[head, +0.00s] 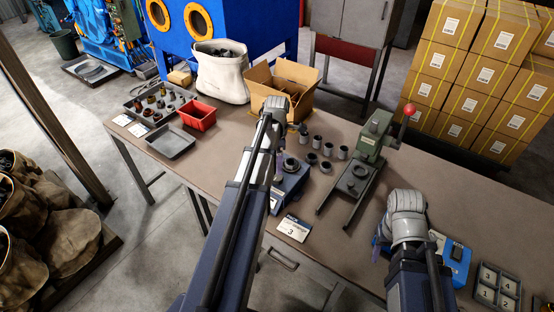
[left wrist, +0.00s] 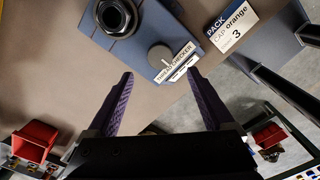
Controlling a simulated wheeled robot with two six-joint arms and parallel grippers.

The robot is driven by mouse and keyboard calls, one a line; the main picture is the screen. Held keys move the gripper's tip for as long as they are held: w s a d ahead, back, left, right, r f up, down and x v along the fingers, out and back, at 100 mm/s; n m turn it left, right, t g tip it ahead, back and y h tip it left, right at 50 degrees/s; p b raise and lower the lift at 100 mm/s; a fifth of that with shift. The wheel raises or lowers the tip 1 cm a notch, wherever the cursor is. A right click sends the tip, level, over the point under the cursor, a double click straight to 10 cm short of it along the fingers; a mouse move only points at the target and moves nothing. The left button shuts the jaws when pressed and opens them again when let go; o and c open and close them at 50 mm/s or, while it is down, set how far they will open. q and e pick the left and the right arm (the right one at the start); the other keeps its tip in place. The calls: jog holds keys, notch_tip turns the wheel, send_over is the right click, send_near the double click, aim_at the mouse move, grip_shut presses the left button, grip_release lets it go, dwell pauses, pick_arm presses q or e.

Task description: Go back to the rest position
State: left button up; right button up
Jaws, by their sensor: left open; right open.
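My left arm reaches over the middle of the bench in the head view, its wrist near the cardboard box, and mostly hides its own gripper there. In the left wrist view my left gripper (left wrist: 159,74) is open, with nothing between its purple fingers. The blue thread checker (left wrist: 145,40) with a dark ring and a round knob lies just beyond the fingertips. It also shows beside my left arm in the head view (head: 292,184). My right gripper (head: 379,240) is low over the bench's right part, mostly hidden by its wrist; a bit of purple finger shows.
A green press (head: 372,140) with a red knob stands between my arms. Several grey cylinders (head: 327,149), an order card (head: 293,228), a blue device (head: 457,262) and a numbered tray (head: 497,285) are on the bench. A red bin (head: 196,115) and open box (head: 283,85) are farther back.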

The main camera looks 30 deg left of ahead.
pick_arm(q)
jog(key=s+d+m, duration=0.5)
jog(key=d+m, duration=0.5)
jog(key=s+d+m, duration=0.6)
jog(key=d+m, duration=0.4)
jog(key=s+d+m+y, duration=0.1)
jog(key=s+d+m, duration=0.4)
jog(key=d+m, duration=0.5)
jog(key=shift+s+d, duration=0.25)
jog(key=shift+s, duration=0.05)
jog(key=shift+r, duration=0.1)
jog(key=shift+c, duration=0.4)
